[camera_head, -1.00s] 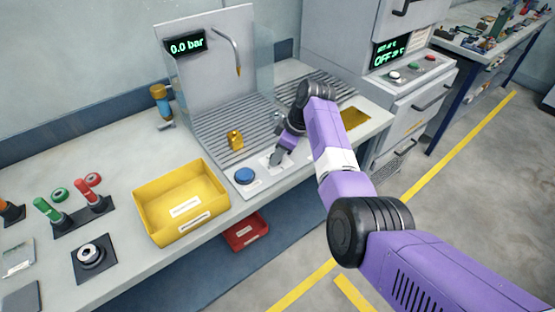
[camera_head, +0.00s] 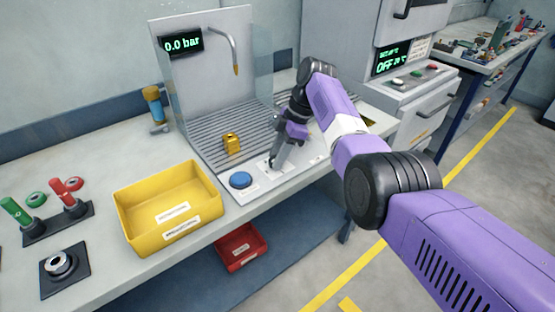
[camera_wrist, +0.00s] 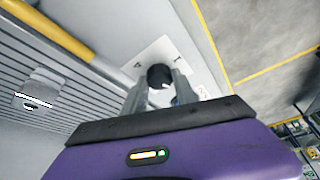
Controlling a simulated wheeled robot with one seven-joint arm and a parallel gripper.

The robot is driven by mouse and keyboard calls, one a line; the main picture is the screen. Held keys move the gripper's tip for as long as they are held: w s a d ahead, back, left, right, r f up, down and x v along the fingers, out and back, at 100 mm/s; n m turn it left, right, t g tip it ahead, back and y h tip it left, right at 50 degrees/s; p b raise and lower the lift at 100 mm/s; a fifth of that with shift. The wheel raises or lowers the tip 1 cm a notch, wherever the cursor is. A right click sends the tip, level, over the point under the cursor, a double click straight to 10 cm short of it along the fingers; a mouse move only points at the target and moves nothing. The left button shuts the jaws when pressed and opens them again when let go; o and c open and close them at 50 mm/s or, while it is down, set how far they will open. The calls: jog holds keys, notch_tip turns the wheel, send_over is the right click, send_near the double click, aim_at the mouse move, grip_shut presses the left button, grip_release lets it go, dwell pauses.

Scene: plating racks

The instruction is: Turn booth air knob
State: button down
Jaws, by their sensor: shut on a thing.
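The booth air knob (camera_wrist: 159,76) is a small dark round knob on a white marked plate, seen in the wrist view between my two fingers. My gripper (camera_wrist: 158,88) is shut on it; it also shows in the head view (camera_head: 273,163), reaching down to the front panel of the booth. In the head view my fingers hide most of the knob. The booth display (camera_head: 181,43) reads 0.0 bar.
A blue button (camera_head: 241,180) sits left of my gripper on the same panel. A yellow block (camera_head: 231,143) stands on the slatted booth floor. A yellow bin (camera_head: 128,225) stands on the bench to the left. A nozzle (camera_head: 236,68) hangs over the slats.

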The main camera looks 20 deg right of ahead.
dwell(0.3)
jog(key=c, duration=1)
grip_release()
jog(key=v, duration=0.7)
jog(key=shift+r, duration=0.35)
jog(key=shift+s+d, duration=0.1)
jog(key=shift+d, duration=0.05)
